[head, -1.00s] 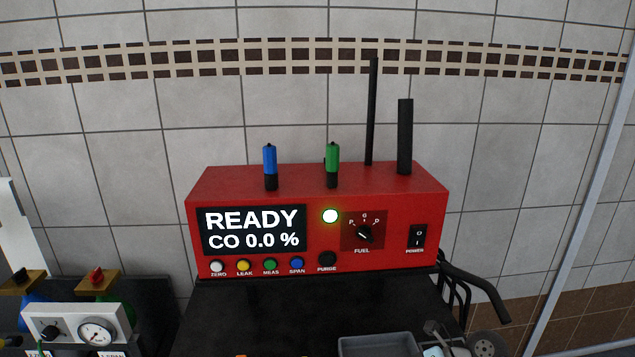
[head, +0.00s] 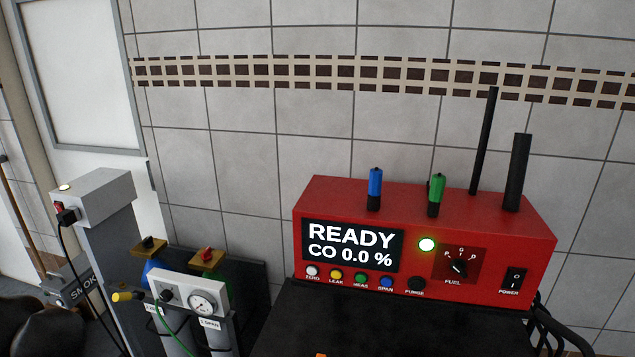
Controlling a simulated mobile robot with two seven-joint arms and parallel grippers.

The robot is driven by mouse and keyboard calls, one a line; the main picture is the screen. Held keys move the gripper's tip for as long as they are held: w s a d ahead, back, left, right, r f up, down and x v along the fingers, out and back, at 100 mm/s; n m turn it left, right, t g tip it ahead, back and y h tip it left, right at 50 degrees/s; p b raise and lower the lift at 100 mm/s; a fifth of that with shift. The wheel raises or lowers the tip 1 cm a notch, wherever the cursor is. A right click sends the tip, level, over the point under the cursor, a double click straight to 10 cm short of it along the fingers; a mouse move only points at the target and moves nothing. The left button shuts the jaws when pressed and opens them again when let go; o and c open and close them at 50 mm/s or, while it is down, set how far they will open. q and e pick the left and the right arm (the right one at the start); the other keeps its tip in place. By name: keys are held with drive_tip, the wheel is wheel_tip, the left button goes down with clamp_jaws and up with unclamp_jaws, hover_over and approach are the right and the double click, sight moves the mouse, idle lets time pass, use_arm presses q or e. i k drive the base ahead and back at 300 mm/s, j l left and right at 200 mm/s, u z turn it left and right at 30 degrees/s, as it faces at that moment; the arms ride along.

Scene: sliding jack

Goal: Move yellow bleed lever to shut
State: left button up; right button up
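A small yellow-tipped lever (head: 122,296) sticks out to the left of the white gauge panel (head: 178,292) at the lower left of the head view. It looks roughly level, and it is the only yellow lever-like part I see. I cannot read whether it stands at open or shut. The panel has a black knob (head: 166,295) and a round dial gauge (head: 202,304). Neither of my grippers is in view.
Behind the panel stand a blue and a green bottle with brass valve tops (head: 149,245). A grey post (head: 105,235) with a black cable stands left. The red analyser (head: 425,240) reading READY sits on a black cart top (head: 330,320) at right. Dark rounded shapes fill the lower left corner.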

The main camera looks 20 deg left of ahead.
sight(137, 295)
drive_tip(key=u, duration=1.75)
drive_tip(key=k+z, duration=0.1)
drive_tip(key=k, duration=0.55)
drive_tip(key=z, duration=1.4)
drive_tip(key=i+j, duration=0.1)
drive_tip(key=j, duration=0.45)
drive_tip(key=i+j, duration=0.1)
drive_tip(key=j, duration=0.4)
drive_tip(key=i+j, duration=0.1)
drive_tip(key=j, duration=0.45)
drive_tip(key=i+j, duration=0.15)
drive_tip(key=j, duration=0.4)
drive_tip(key=i+j, duration=0.1)
drive_tip(key=j, duration=0.45)
drive_tip(key=i+j, duration=0.1)
drive_tip(key=j, duration=0.4)
